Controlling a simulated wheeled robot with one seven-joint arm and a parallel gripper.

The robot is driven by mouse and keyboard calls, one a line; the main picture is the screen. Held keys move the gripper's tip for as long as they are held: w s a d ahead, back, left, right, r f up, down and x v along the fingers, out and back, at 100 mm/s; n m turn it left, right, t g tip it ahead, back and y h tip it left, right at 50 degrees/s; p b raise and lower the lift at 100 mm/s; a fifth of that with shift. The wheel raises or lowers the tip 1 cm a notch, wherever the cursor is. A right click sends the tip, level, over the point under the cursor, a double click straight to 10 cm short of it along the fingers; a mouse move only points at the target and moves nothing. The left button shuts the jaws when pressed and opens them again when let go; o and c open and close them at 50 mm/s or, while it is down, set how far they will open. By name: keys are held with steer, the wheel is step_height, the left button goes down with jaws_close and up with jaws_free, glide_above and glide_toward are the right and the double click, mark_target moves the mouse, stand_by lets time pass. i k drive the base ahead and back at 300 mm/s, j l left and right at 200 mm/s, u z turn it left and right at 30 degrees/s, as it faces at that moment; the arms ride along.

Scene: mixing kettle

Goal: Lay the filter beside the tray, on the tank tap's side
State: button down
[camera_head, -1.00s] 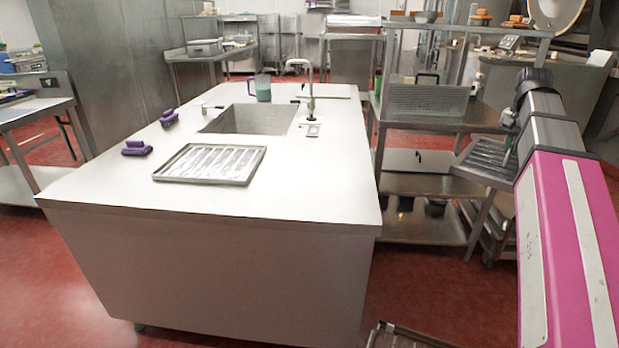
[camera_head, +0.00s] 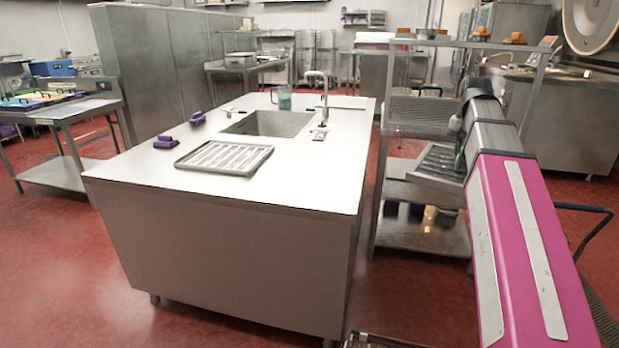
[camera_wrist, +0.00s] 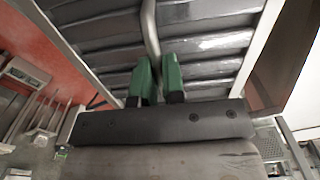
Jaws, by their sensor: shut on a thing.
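My gripper (camera_wrist: 158,78) has its green fingers closed around a thin bar handle of the filter, a slatted grey metal panel (camera_wrist: 205,45). In the head view the filter (camera_head: 440,162) hangs at my arm's end, to the right of the counter and in front of a steel shelf unit. A rectangular tray (camera_head: 190,165) with long pale ridges lies on the near part of the white counter (camera_head: 290,185). The tank, a sunken steel basin (camera_head: 270,123), is behind it, with an upright tap (camera_head: 325,92) at its right side.
Two purple objects (camera_head: 165,142) (camera_head: 197,118) stand on the counter's left side. A teal jug (camera_head: 284,97) is behind the basin. The counter right of the tray is clear. The steel shelf unit (camera_head: 415,235) stands right of the counter, with a perforated box (camera_head: 422,112) on it.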

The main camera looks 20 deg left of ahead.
mark_target(319, 170)
steer(key=j, duration=0.35)
steer(key=k+j, duration=0.1)
steer(key=j, duration=0.95)
steer(key=i+j+u, duration=0.1)
steer(key=j, duration=0.55)
